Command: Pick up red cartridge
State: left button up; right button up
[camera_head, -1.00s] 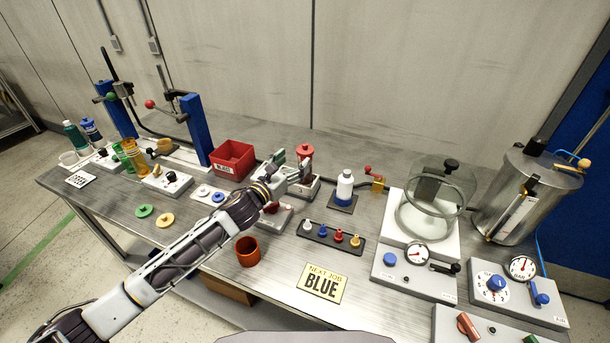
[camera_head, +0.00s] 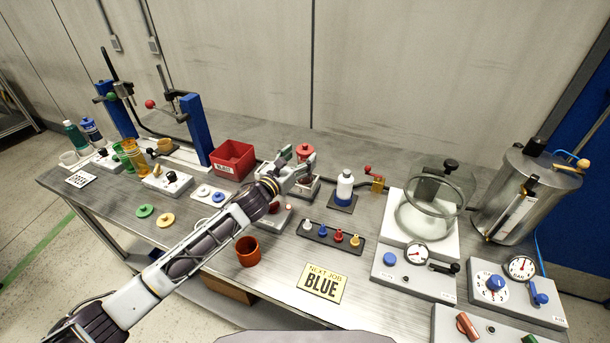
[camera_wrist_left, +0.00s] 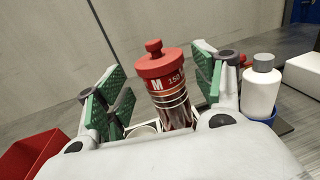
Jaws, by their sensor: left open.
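In the head view the red cartridge (camera_head: 304,152) is partly hidden behind my gripper. My left gripper (camera_head: 296,160) is at the cartridge. In the left wrist view my left gripper (camera_wrist_left: 160,85) is open, with one green-padded finger on each side of the cartridge. Gaps show between the pads and the cartridge. The cartridge's lower end is hidden by the gripper body. My right gripper is not in view.
A red bin (camera_head: 233,157) stands to the left. A rack of small coloured nozzles (camera_head: 331,237), an orange cup (camera_head: 247,251) and a "NEXT JOB BLUE" sign (camera_head: 323,283) lie nearer the front.

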aim_at(304, 149)
pick_arm(q)
jog(key=shift+x, duration=1.65)
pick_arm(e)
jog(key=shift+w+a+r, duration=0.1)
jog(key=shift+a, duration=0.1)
pick_arm(q)
jog(key=shift+c, duration=0.4)
jog(key=c, duration=1.4)
jog(key=shift+r, duration=0.2)
jog(key=shift+r, duration=0.75)
notch_tip(304, 149, up, 6)
jog(key=shift+f+p, duration=0.1)
jog(key=shift+p, duration=0.35)
jog(key=shift+r, duration=1.15)
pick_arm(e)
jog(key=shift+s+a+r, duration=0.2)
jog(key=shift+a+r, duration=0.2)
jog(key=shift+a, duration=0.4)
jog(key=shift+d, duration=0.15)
